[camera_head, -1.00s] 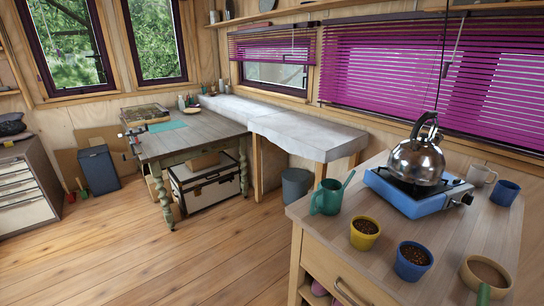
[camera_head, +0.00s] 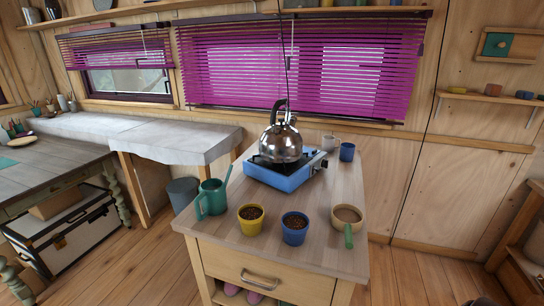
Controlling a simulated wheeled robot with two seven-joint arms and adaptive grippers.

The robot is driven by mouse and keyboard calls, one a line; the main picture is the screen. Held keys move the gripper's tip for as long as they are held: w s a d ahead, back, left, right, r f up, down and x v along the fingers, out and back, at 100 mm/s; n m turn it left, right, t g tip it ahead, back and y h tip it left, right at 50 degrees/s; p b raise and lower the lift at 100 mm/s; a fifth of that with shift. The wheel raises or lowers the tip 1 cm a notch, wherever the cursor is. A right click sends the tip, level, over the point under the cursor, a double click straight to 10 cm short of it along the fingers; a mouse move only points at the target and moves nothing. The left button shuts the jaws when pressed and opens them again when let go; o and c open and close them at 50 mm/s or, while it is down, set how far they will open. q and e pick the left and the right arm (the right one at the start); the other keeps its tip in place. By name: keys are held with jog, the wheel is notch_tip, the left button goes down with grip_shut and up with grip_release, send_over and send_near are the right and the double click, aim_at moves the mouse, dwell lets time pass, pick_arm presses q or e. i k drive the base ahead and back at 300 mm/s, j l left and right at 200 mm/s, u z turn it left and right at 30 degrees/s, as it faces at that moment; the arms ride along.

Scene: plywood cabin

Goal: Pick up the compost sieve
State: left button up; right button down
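A round, shallow wooden-rimmed item with a green handle (camera_head: 347,215), which looks like the compost sieve, lies on the right front part of the wooden cabinet top (camera_head: 330,187). Its handle points toward me, at the front edge of the top. Its inside looks brown; I cannot tell whether that is mesh or contents. Neither of my grippers can be made out in the head view.
Left of the sieve stand a blue pot (camera_head: 294,228) and a yellow pot (camera_head: 251,219), both with dark soil, and a green watering can (camera_head: 211,198). Behind are a kettle (camera_head: 280,142) on a blue stove (camera_head: 285,178), a white mug (camera_head: 329,144) and a blue cup (camera_head: 347,152). Floor shows right of the cabinet.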

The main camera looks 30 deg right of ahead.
aim_at(348, 219)
jog(key=z, duration=1.7)
